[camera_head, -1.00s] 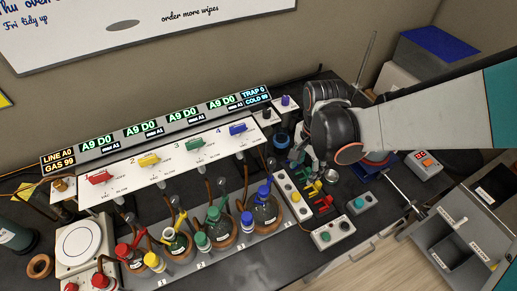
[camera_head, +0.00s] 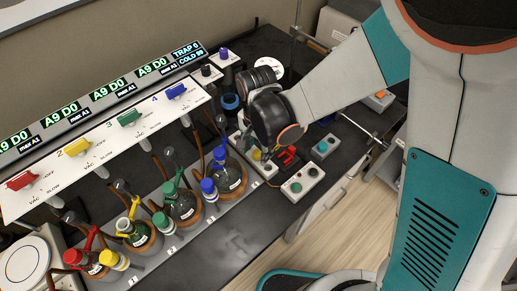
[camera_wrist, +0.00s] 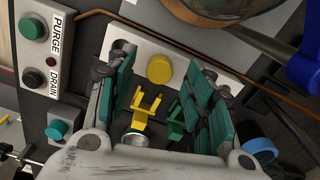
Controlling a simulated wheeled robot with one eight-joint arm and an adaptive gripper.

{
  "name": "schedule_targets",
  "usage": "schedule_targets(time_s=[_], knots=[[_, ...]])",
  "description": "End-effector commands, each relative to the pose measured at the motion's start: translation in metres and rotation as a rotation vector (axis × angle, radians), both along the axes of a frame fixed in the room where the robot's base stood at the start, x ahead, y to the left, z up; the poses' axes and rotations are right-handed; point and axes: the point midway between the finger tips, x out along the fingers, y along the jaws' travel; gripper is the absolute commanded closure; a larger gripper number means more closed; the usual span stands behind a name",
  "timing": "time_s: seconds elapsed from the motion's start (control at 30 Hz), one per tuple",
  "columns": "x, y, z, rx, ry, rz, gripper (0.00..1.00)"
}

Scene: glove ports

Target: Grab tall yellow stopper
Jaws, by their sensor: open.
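A round yellow stopper top (camera_wrist: 159,69) shows in the wrist view, seen from above in a white block (camera_wrist: 183,48). My gripper (camera_wrist: 157,78) is open, with its teal-padded fingers left and right of the yellow top and nothing held between them. A yellow clip-shaped piece (camera_wrist: 147,107) and a green one (camera_wrist: 176,125) lie nearer the palm, also between the fingers. In the head view my gripper (camera_head: 253,148) is over the block's end, and a small yellow patch (camera_head: 257,155) shows by the fingers. The stopper's height cannot be told.
Round-bottom flasks with coloured caps stand left of the gripper, the blue-capped one (camera_head: 231,176) nearest. A PURGE/DRAIN button box (camera_head: 302,184) and a teal-button box (camera_head: 323,147) sit to the right. Red clip pieces (camera_head: 288,155) lie beside the gripper. The front bench is clear.

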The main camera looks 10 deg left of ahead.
Motion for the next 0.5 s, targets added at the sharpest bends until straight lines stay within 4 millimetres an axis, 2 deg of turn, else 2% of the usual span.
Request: schedule_targets(time_s=[0.03,0.1,0.3,0.5], knots=[[0.0003,-0.0001,-0.0091,0.0,0.0,0.0,0.52],[0.0004,0.0,-0.012,0.0,0.0,0.0,0.52],[0.0003,-0.0002,-0.0104,0.0,0.0,0.0,0.52],[0.0003,-0.0002,-0.0103,0.0,0.0,0.0,0.87]])
